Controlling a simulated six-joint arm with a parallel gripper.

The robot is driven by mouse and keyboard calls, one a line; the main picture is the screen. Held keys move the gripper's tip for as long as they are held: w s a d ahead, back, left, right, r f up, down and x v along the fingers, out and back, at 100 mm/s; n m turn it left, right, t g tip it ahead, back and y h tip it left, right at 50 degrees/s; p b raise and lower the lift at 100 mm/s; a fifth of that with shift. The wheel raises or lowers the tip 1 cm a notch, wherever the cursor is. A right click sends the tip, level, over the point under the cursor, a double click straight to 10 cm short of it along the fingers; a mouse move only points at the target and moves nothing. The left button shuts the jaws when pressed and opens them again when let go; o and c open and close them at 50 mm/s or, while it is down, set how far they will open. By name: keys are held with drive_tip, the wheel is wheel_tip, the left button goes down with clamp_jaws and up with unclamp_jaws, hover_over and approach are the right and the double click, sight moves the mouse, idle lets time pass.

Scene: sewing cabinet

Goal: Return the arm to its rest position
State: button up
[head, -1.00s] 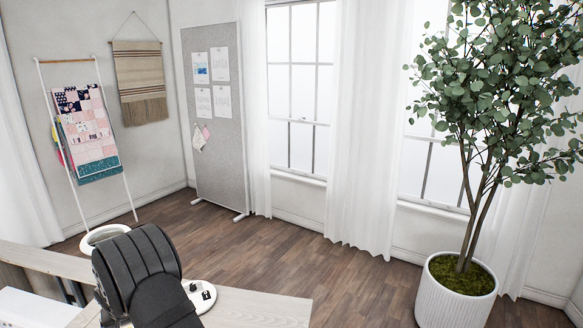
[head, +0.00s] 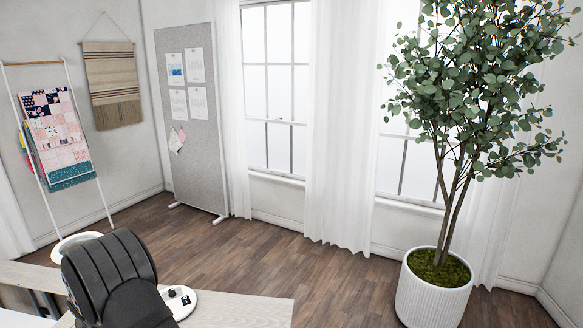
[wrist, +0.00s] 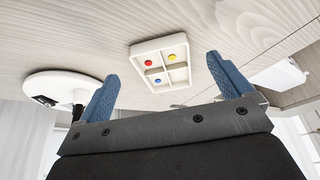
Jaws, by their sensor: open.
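My gripper (wrist: 162,67) shows in the wrist view, with its two blue fingers wide apart and nothing between them. Beyond the fingers is a pale wood-grain surface (wrist: 100,45). In the head view my black arm link (head: 110,275) fills the lower left above the light wooden table (head: 245,311); the gripper's fingers do not show there.
A white divided tray (wrist: 137,48) holding small red, blue and yellow round pieces lies on the surface. A white round base (wrist: 60,84) with black parts is left of it. On the floor stand a potted tree (head: 433,290) and a grey pinboard (head: 190,130).

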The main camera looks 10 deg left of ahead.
drive_tip(key=v, duration=1.3)
drive_tip(key=x, duration=1.6)
drive_tip(key=shift+f, duration=0.35)
drive_tip(key=s, duration=0.3)
drive_tip(key=shift+s+d+r, duration=0.1)
drive_tip(key=shift+s+d, duration=0.2)
drive_tip(key=shift+d, duration=0.05)
drive_tip(key=v, duration=0.8)
drive_tip(key=shift+r, duration=0.4)
